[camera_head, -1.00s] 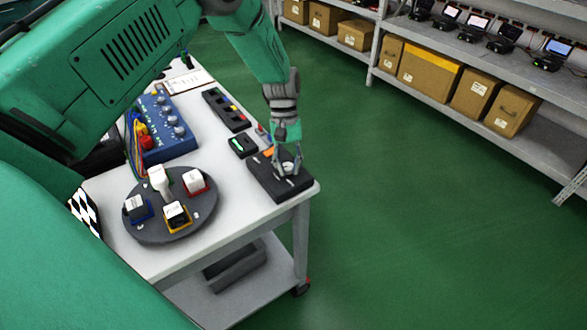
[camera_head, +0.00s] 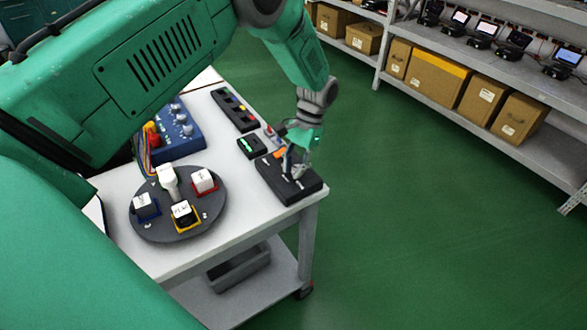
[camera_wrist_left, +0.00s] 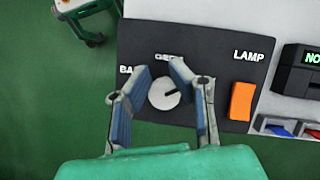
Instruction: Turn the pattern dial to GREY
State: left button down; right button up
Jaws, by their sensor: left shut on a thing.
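The pattern dial (camera_wrist_left: 165,94) is a round pale knob with a dark pointer line, set on a black control box (camera_wrist_left: 229,72). In the left wrist view the pointer points toward the right and slightly up. A label above the dial is partly hidden by the fingers, and one at its left is cut off to "BA". My left gripper (camera_wrist_left: 163,82) is shut on the dial, one finger on each side. In the head view the box (camera_head: 302,192) sits at the cart's near right corner, with my left gripper (camera_head: 292,165) over it.
An orange switch (camera_wrist_left: 241,101) under "LAMP" is beside the dial. A small display (camera_head: 251,146) stands behind the box. A round grey platter (camera_head: 152,225) with several coloured blocks is at left on the white cart (camera_head: 240,220). Shelves with cartons (camera_head: 435,78) stand beyond open green floor.

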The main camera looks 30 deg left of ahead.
pick_arm(q)
jog(key=shift+w+d+r+m+t, duration=0.1)
jog(key=shift+w+d+m+t, duration=0.1)
jog(key=shift+w, duration=0.25)
jog(key=shift+w+d+m+t, duration=0.1)
jog(key=shift+w+t, duration=0.1)
jog(key=shift+w, duration=0.25)
pick_arm(e)
jog(key=shift+a+r, duration=0.1)
jog(key=shift+a, duration=0.1)
pick_arm(q)
jog(key=c, duration=1.3)
grip_release()
jog(key=shift+w, duration=0.1)
jog(key=shift+c, duration=0.2)
jog(key=shift+o, duration=0.8)
jog(key=shift+w+f, duration=0.65)
jog(key=shift+w, duration=0.05)
jog(key=shift+s+r, duration=0.3)
jog(key=shift+s, duration=0.2)
jog(key=shift+w+a+r, duration=0.1)
jog(key=shift+w, duration=0.05)
jog(key=v, duration=1.1)
jog(key=shift+w+d+r, duration=0.2)
jog(key=shift+d+r, duration=0.1)
pick_arm(e)
jog(key=shift+w, duration=0.5)
